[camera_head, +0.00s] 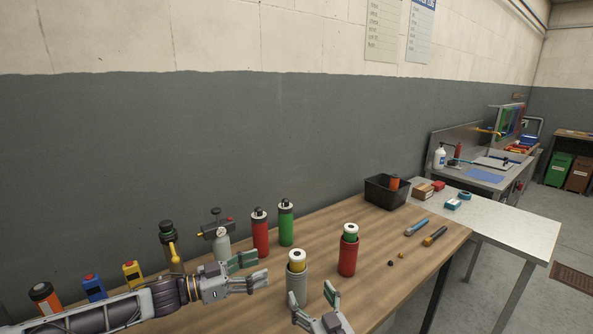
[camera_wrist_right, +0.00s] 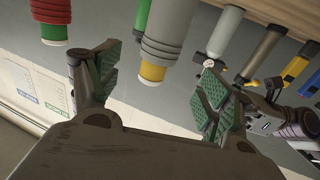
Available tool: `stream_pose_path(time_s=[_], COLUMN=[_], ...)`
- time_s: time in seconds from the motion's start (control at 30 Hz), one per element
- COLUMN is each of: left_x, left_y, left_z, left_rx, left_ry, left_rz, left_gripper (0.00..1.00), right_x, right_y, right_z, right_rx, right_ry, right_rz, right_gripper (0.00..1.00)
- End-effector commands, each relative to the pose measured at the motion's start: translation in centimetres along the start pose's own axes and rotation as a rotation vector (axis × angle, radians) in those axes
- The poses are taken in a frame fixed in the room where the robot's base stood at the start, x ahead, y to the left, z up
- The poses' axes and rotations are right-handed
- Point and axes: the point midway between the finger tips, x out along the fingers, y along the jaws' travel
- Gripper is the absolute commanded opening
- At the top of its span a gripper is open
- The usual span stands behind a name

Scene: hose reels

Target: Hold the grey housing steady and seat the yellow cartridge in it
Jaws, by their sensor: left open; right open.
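The grey housing (camera_head: 297,288) stands upright on the wooden table, its lower part partly hidden by my right gripper. The yellow cartridge (camera_head: 297,265), with a white top, stands in its mouth; a yellow band shows above the rim. How deep it sits cannot be told. My left gripper (camera_head: 257,271) is open and empty just left of the housing, apart from it as far as I can tell. My right gripper (camera_head: 316,307) is open and empty in front of the housing. The right wrist view, upside down, shows the grey housing (camera_wrist_right: 178,30) and yellow cartridge (camera_wrist_right: 152,71) beyond the open fingers.
A red housing (camera_head: 348,262) with a green cartridge (camera_head: 350,237) stands to the right. Red (camera_head: 260,236) and green (camera_head: 286,226) bottles stand behind. A black bin (camera_head: 386,194) is at the back right.

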Motion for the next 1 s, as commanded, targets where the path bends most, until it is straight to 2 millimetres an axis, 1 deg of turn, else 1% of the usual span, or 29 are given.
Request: stream_pose_path(time_s=[0.1, 0.23, 0.73, 0.87, 1.0], left_x=[0.0, 0.0, 0.0, 0.0, 0.0], left_y=[0.0, 0.0, 0.0, 0.0, 0.0], left_z=[0.0, 0.0, -0.1, -0.7, -1.8], left_rx=[0.000, 0.000, 0.000, 0.000, 0.000], left_ry=[0.000, 0.000, 0.000, 0.000, 0.000], left_rz=[0.000, 0.000, 0.000, 0.000, 0.000], left_gripper=[0.63, 0.63, 0.63, 0.63, 0.63], right_x=[-0.8, -1.2, -1.3, -1.3, -1.3], right_y=[0.0, 0.0, 0.0, 0.0, 0.0], right_z=[0.0, 0.0, -0.2, -0.7, -1.8], right_rx=[0.000, 0.000, 0.000, 0.000, 0.000], right_ry=[0.000, 0.000, 0.000, 0.001, 0.001], right_rz=[0.000, 0.000, 0.000, 0.000, 0.000], right_gripper=[0.79, 0.79, 0.79, 0.79, 0.79])
